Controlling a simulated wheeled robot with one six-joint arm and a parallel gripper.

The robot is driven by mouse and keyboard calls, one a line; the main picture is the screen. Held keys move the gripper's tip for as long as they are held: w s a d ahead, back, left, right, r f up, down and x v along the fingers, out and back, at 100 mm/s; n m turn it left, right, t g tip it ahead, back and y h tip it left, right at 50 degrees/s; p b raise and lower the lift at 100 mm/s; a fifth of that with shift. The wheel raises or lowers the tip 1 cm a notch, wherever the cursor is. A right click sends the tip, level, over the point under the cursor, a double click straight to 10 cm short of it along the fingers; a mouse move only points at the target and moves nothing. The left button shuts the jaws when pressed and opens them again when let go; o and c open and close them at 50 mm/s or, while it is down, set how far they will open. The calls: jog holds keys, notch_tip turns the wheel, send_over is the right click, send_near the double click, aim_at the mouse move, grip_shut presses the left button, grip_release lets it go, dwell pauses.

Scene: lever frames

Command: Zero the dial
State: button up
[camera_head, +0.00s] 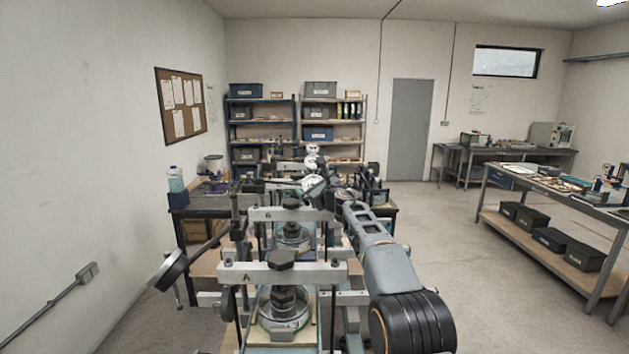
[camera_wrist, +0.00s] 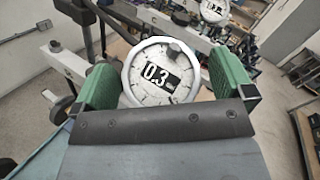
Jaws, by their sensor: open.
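A round white dial (camera_wrist: 150,88) with a silver rim fills the middle of the wrist view. Its black window reads 0.3, with small lettering beside it too blurred to read.
Lever frame A (camera_head: 282,272) stands nearest, with frame B (camera_head: 290,214) behind it. Shelves (camera_head: 262,125) stand at the back. A workbench (camera_head: 556,190) is at right, with open floor before it.

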jog(key=shift+w+a, duration=0.1)
jog(key=shift+c, duration=0.3)
jog(key=c, duration=0.9)
jog(key=shift+f+m+t+h+b, duration=0.35)
jog(key=shift+m+b, duration=0.25)
jog(key=shift+b, duration=0.35)
jog(key=shift+m+t+h+b, duration=0.35)
jog(key=shift+m+b, duration=0.15)
jog(key=shift+b, duration=0.05)
jog(key=shift+r+m+t+h+b, duration=0.3)
jog(key=shift+m+t+h+b, duration=0.15)
jog(key=shift+m+h, duration=0.5)
jog(key=o, duration=1)
jog(key=shift+c, duration=0.2)
